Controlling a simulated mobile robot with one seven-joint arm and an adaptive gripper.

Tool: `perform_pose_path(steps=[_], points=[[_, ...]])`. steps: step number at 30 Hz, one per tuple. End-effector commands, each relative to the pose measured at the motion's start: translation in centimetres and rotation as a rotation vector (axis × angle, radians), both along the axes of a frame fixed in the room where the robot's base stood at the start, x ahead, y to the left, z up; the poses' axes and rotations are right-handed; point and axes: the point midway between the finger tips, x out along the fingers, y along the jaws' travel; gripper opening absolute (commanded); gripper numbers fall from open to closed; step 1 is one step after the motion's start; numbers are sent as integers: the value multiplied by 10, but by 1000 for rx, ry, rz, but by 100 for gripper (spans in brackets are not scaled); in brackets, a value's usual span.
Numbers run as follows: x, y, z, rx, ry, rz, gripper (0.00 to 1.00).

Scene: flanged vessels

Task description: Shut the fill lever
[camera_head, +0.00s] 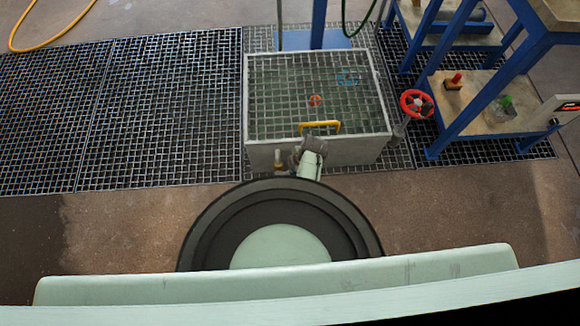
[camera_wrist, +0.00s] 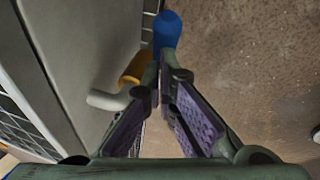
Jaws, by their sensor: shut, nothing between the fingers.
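A blue lever handle (camera_wrist: 167,32), which I take to be the fill lever, shows at the top of the wrist view. Its near end passes behind my fingertips, and I cannot tell if they touch it. A brass valve body (camera_wrist: 133,72) with a pale pipe stub (camera_wrist: 106,100) sits left of my fingertips, beside the grey tank wall (camera_wrist: 68,50). My gripper (camera_wrist: 166,80) is shut and empty, its purple pads converging toward the tips. In the head view a small fitting (camera_head: 278,160) shows at the tank's front; the blue handle cannot be made out there.
The tank (camera_head: 358,153) has a grid top and a yellow handle (camera_head: 320,126). A red handwheel (camera_head: 417,103) stands to its right, near a blue-framed stand (camera_head: 465,85). Floor grating (camera_head: 160,110) lies left.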

Motion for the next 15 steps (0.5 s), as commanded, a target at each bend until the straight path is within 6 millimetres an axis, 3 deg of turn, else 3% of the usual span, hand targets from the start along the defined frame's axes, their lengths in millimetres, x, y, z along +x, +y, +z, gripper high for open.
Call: perform_pose_path(steps=[15], points=[[0, -21, -30, -3, 0, -3, 0]])
